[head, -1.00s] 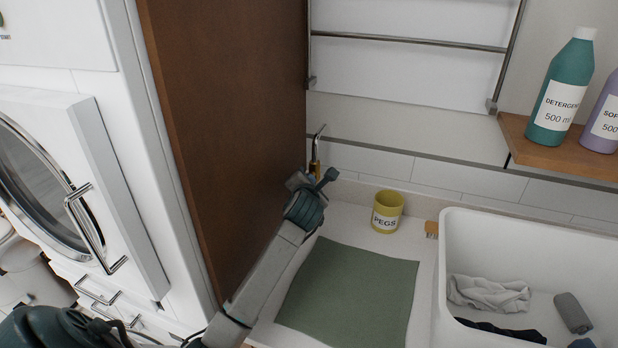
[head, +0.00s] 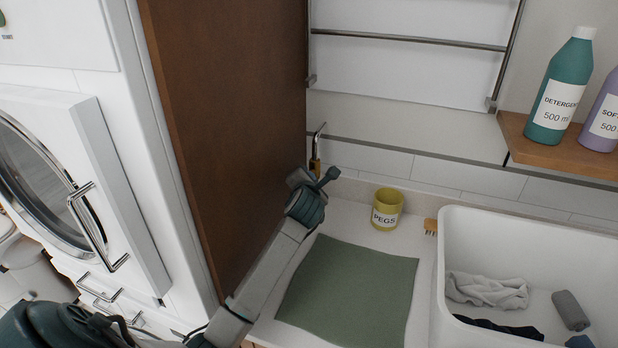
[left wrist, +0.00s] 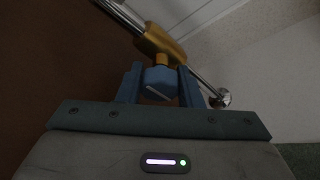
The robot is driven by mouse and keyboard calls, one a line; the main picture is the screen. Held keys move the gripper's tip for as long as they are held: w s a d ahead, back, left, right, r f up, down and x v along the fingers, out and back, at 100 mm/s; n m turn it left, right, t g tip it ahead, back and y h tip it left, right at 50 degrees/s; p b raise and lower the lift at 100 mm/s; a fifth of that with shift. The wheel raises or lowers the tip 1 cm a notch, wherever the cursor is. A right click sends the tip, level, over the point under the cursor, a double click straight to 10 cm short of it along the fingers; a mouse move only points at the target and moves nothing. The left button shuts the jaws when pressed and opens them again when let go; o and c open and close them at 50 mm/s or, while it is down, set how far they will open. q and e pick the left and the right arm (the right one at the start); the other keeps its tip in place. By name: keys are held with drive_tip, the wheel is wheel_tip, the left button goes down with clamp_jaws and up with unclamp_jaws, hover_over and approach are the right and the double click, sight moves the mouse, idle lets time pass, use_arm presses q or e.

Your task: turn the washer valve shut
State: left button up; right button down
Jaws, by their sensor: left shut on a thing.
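The washer valve has a brass body (left wrist: 160,44) on a chrome pipe, beside the brown panel. In the head view its brass part (head: 315,165) shows just above my gripper, with the chrome pipe (head: 319,143) rising from it. My left gripper (left wrist: 160,88) is shut on the valve's blue knob (left wrist: 159,76), one finger on each side. A pale line on the knob slants down to the right, less steeply than the pipe. In the head view my left gripper (head: 318,178) hides the knob. My right gripper is out of view.
The brown panel (head: 225,120) stands close left of my arm, with the white washer (head: 120,190) beyond it. A green mat (head: 350,290), a yellow pegs cup (head: 387,209), a small brush (head: 430,226) and a white basin (head: 447,270) are to the right. Bottles stand on a shelf (head: 515,140).

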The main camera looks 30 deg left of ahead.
use_arm(q)
drive_tip(key=m+t+y+p, duration=0.1)
drive_tip(key=m+p, duration=0.3)
drive_tip(key=shift+y, duration=0.4)
drive_tip(key=m+t+y+p, duration=0.1)
drive_tip(key=m+p, duration=0.1)
drive_tip(key=m, duration=0.2)
drive_tip(key=shift+m+p, duration=0.3)
drive_tip(key=shift+p, duration=0.05)
drive_tip(key=m, duration=0.1)
drive_tip(key=m+t+p, duration=0.1)
drive_tip(key=m, duration=0.1)
drive_tip(key=shift+f+m+t, duration=0.2)
drive_tip(key=shift+m+t, duration=1)
drive_tip(key=shift+m, duration=1.3)
drive_tip(key=o, duration=0.9)
drive_tip(key=shift+o, duration=0.3)
drive_tip(key=shift+r, duration=0.1)
drive_tip(key=shift+s+d, duration=0.1)
